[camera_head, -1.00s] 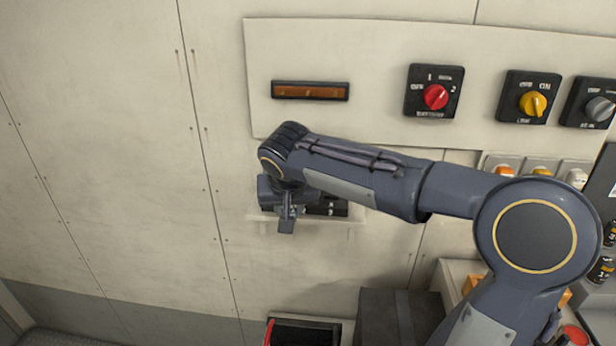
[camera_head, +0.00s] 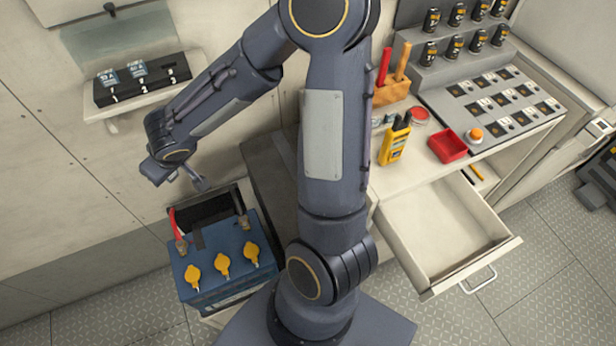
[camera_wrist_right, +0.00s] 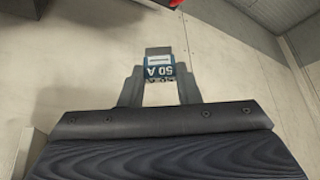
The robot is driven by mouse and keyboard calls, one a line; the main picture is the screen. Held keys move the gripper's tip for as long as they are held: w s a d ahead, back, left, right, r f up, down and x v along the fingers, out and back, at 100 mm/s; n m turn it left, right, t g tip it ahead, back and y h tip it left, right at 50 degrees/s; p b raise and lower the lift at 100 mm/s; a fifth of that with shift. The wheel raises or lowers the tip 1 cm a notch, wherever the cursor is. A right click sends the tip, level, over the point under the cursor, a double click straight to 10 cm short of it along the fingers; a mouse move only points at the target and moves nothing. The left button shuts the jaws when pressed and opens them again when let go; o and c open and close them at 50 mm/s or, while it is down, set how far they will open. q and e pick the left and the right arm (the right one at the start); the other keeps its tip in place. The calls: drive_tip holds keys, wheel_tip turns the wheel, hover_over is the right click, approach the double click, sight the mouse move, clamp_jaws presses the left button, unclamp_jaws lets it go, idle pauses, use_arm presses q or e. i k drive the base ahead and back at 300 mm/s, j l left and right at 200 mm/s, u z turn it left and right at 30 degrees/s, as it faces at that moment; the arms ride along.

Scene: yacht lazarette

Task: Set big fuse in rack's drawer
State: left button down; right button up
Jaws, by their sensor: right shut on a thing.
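My right gripper (camera_head: 197,181) hangs in front of the wall, below and apart from the fuse strip, pointing away from the head camera. In the right wrist view, its fingers (camera_wrist_right: 160,92) are shut on a blue and grey fuse (camera_wrist_right: 159,68) with a white label reading 50 A, upside down in the picture. I cannot make out this fuse in the head view. The black fuse strip (camera_head: 143,88) holds two smaller-looking fuses at slots 1 and 2; slot 3 looks empty. The drawer (camera_head: 445,235) under the rack's worktop is pulled open and looks empty. My left gripper is out of view.
A blue battery (camera_head: 225,265) with yellow caps stands below the gripper. On the worktop are a yellow handheld device (camera_head: 395,143), a red bin (camera_head: 447,146) and tool handles in an orange holder (camera_head: 392,92). A tiered rack (camera_head: 455,65) holds black cylinders. My arm crosses mid-view.

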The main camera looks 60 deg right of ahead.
sight(425, 218)
drive_tip(key=z, duration=1.4)
drive_tip(key=k+l+z, duration=0.15)
drive_tip(key=k+z, duration=0.25)
drive_tip(key=k, duration=0.05)
